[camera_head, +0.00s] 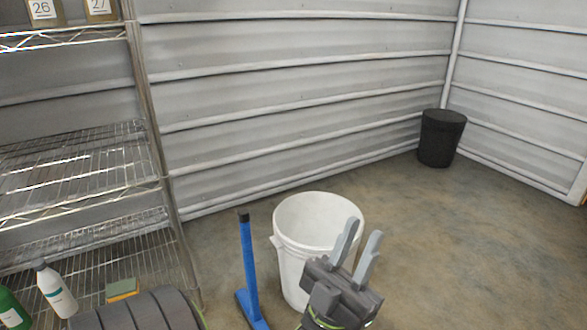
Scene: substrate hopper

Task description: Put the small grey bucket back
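No small grey bucket can be made out in the head view. A large white bucket (293,262) with a side handle lug stands upright on the floor at the centre, and its inside looks empty as far as I can see. My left gripper (362,236) is open, its two grey fingers apart and pointing up, with nothing between them. It is in front of the bucket's right side and hides part of it; I cannot tell whether they touch. My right gripper is not in view.
A wire shelf rack (72,185) fills the left side, with a white bottle (56,290), a green bottle (12,310) and a small yellow-green block (122,290) low down. A blue upright post (249,270) stands left of the bucket. A black bin (440,138) stands in the far corner. The right floor is clear.

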